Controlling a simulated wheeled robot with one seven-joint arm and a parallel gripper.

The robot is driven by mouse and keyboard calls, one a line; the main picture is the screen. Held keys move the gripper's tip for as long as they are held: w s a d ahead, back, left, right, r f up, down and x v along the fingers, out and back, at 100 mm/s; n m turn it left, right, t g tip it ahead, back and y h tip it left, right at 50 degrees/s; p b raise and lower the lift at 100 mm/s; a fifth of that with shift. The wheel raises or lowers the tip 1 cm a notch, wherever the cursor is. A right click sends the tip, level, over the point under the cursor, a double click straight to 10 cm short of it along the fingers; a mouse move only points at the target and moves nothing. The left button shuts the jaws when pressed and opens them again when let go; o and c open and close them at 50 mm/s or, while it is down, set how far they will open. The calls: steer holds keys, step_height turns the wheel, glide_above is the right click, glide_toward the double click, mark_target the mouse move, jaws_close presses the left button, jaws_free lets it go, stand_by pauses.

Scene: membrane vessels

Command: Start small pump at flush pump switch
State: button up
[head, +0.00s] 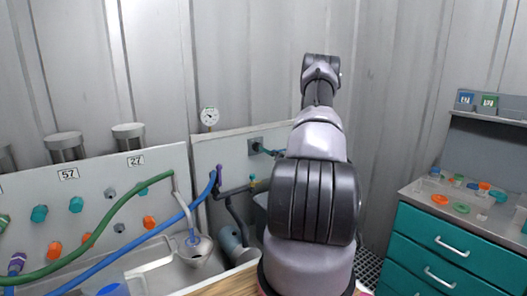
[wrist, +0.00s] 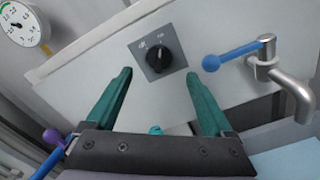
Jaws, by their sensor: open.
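The flush pump switch is a black rotary knob (wrist: 159,59) on a square grey plate with small markings, set in a pale panel in the wrist view. The markings are too small to read surely. The knob's pointer is near upright. My gripper (wrist: 158,75) is open, its two teal fingers spread to the left and right of the plate, with nothing between them; I cannot tell the remaining distance. In the head view a small grey plate (head: 254,147) on the back panel looks like the same switch; my arm hides the gripper there.
A blue-handled tap (wrist: 240,55) is close right of the right finger. A gauge (wrist: 22,25) is at upper left. In the head view, hoses and a sink (head: 195,252) are at left, and a teal drawer cabinet (head: 450,245) with small parts on top is at right.

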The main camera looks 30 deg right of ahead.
steer(key=shift+s, duration=1.45)
steer(key=s+a+r+n+g+y, duration=0.1)
steer(key=a+r+n+g+y, duration=0.3)
steer(key=a+r+n, duration=0.6)
steer(key=s+a+r+n+g+y, duration=0.15)
steer(key=a+r+n+y, duration=0.35)
steer(key=a+r, duration=0.6)
steer(key=s+a+r+n+g, duration=0.3)
steer(key=s+a+n, duration=0.15)
steer(key=a, duration=0.25)
steer(key=s+a+r+n+g, duration=0.2)
steer(key=s+a+n+g, duration=0.2)
steer(key=s+a, duration=0.3)
steer(key=s+r+n+t+h, duration=0.1)
steer(key=s+r+n+h, duration=0.2)
steer(key=s+n, duration=0.4)
steer(key=s+a+r+n+h, duration=0.1)
steer(key=s+r+n+h, duration=0.2)
steer(key=s+n, duration=0.4)
steer(key=s+h, duration=0.1)
steer(key=s, duration=0.6)
steer(key=shift+s+a+r+t+h, duration=0.2)
steer(key=shift+s+a+t+h, duration=0.1)
steer(key=shift+t, duration=0.05)
